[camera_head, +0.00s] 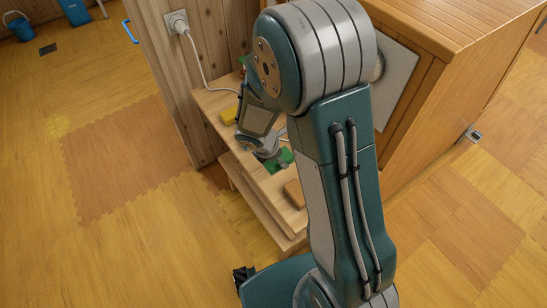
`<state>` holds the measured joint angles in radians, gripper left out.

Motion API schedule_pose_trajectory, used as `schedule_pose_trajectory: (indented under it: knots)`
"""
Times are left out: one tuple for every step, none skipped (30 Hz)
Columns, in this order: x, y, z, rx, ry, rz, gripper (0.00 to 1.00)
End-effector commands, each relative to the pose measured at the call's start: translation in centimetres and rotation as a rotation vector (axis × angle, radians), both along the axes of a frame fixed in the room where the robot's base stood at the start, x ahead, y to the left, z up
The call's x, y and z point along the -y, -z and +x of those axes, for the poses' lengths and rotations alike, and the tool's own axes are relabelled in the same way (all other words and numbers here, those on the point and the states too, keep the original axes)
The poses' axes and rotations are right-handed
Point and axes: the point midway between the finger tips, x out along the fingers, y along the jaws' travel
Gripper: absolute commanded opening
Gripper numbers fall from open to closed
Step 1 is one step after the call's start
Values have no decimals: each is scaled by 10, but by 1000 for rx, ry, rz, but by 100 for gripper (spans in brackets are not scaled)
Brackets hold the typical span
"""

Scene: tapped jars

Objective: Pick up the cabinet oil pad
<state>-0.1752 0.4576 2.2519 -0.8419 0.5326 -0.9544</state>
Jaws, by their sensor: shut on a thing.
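My gripper (268,152) is small and partly hidden at the end of my folded arm, low over the wooden shelf unit (233,167). It is shut on what looks like a green object (282,161) at its tips. I cannot tell for sure whether this object is the cabinet oil pad, nor whether it touches the shelf top. A yellow block (229,116) lies on the shelf behind my gripper. A brown-orange block (294,193) lies on it nearer the front, partly behind my arm.
A wooden cabinet (440,100) stands close on the right, with a pale square panel (398,85) on its side. A wall socket (177,22) with a white cable (196,62) is above the shelf. The floor at left is open; a blue bucket (19,28) stands far off.

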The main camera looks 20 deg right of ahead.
Motion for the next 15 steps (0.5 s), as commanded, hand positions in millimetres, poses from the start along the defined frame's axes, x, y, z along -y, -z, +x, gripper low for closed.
schedule_pose_trajectory:
  knots:
    - [0,-11,-7,5,1,1,22]
    - [1,-15,-13,4,1,0,22]
    - [2,-19,-25,2,1,-1,22]
    - [3,-22,-32,2,1,-1,22]
    - [3,-24,-39,1,1,0,22]
    - [4,-28,-47,2,-1,1,22]
    - [4,-31,-54,2,-1,1,22]
    - [4,-33,-59,2,-1,1,22]
    - [5,-36,-66,2,-1,0,22]
    - [5,-38,-71,2,-1,0,22]
    - [6,-40,-75,2,-1,0,22]
    - [6,-43,-80,2,-1,0,22]
    - [6,-44,-84,2,-1,1,22]
    - [7,-45,-87,1,1,0,22]
    - [7,-47,-90,2,0,1,22]
